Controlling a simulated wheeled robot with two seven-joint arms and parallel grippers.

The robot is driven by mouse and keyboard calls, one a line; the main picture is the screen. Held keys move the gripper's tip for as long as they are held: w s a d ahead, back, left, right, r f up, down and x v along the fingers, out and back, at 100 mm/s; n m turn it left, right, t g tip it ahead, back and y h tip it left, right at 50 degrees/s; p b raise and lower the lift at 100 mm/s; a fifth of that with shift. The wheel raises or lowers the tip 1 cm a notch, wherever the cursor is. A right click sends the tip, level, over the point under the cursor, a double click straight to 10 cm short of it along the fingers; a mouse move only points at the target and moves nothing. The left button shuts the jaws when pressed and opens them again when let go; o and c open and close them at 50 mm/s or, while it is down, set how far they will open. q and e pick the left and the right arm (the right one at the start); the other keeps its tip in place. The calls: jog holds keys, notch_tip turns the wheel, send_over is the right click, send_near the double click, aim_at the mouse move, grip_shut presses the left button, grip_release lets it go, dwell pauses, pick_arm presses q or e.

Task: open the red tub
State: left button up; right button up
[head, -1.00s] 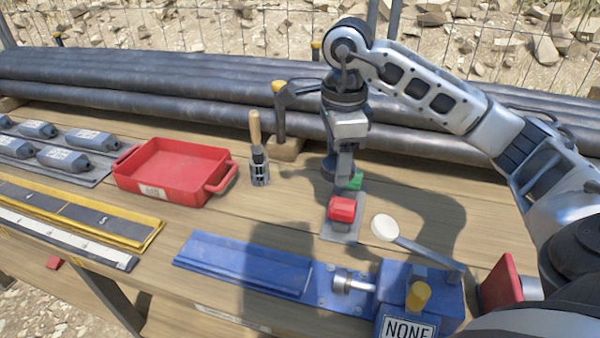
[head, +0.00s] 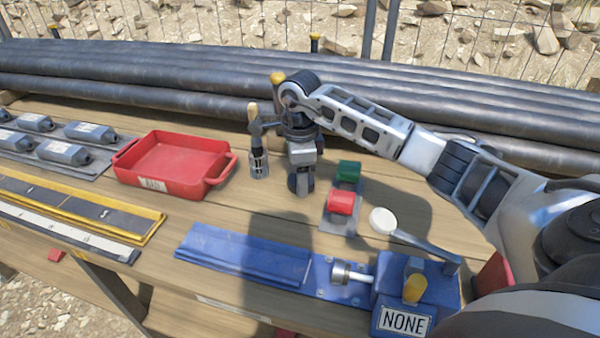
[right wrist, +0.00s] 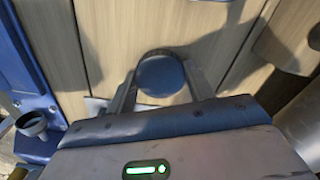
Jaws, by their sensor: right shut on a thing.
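A small red tub (head: 341,202) and a small green tub (head: 348,171) sit on a grey plate (head: 331,225) on the bench. I cannot tell whether the red tub has a lid on. My right gripper (head: 300,184) is left of them, pointing down, shut on a dark round thing. This round thing shows between the two fingers in the right wrist view (right wrist: 160,76). I cannot tell whether it touches the bench. My left gripper is out of view.
A large red tray (head: 150,184) is at left. A blue device (head: 395,290) with a white-ended lever (head: 383,221) is in front. Dark pipes (head: 170,85) lie behind.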

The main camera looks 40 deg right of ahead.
jog(key=o, duration=1.1)
jog(key=shift+c, duration=0.2)
notch_tip(320, 180, up, 12)
